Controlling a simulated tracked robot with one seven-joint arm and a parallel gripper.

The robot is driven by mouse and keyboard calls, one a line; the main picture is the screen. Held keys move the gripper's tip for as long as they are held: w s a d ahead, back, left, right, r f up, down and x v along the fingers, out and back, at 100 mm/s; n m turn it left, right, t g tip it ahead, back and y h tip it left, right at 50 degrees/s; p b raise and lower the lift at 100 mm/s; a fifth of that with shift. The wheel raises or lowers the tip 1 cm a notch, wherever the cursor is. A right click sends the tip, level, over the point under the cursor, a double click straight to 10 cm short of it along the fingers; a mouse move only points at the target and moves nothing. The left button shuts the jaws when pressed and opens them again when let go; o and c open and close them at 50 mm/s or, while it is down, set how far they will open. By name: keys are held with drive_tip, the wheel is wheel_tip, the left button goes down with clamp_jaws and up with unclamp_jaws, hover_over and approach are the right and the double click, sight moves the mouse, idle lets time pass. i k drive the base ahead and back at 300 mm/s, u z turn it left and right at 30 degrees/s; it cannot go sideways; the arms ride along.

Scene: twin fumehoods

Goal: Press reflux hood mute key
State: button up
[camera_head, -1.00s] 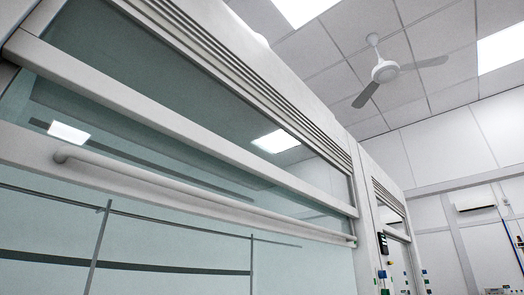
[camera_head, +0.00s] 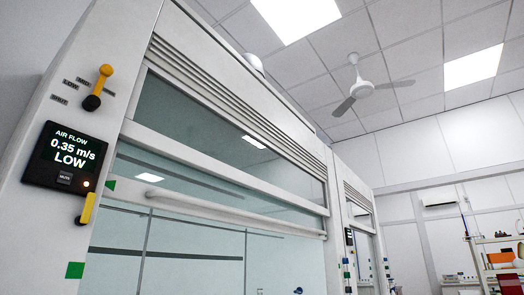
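A black airflow panel (camera_head: 66,158) is on the left post of the near fumehood (camera_head: 215,118). Its screen reads "AIR FLOW 0.35 m/s LOW". A small grey key marked MUTE (camera_head: 65,178) sits under the reading, with a lit amber lamp (camera_head: 86,184) to its right. A second dark panel (camera_head: 349,237) is on the post of the farther hood (camera_head: 360,215), too small to read. No label in view tells which one is the reflux hood. My gripper is not in view.
A yellow-and-black lever (camera_head: 98,88) with position labels sticks out above the near panel, and a yellow handle (camera_head: 86,208) below it. The sash rail (camera_head: 225,210) crosses the near hood. A stocked shelf (camera_head: 496,255) stands far right.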

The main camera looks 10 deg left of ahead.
sight(64, 178)
drive_tip(key=u, duration=0.05)
drive_tip(key=k, duration=0.45)
drive_tip(key=u, duration=0.6)
drive_tip(key=i, duration=1)
drive_tip(key=u, duration=2)
drive_tip(key=k, duration=0.45)
drive_tip(key=z, duration=0.4)
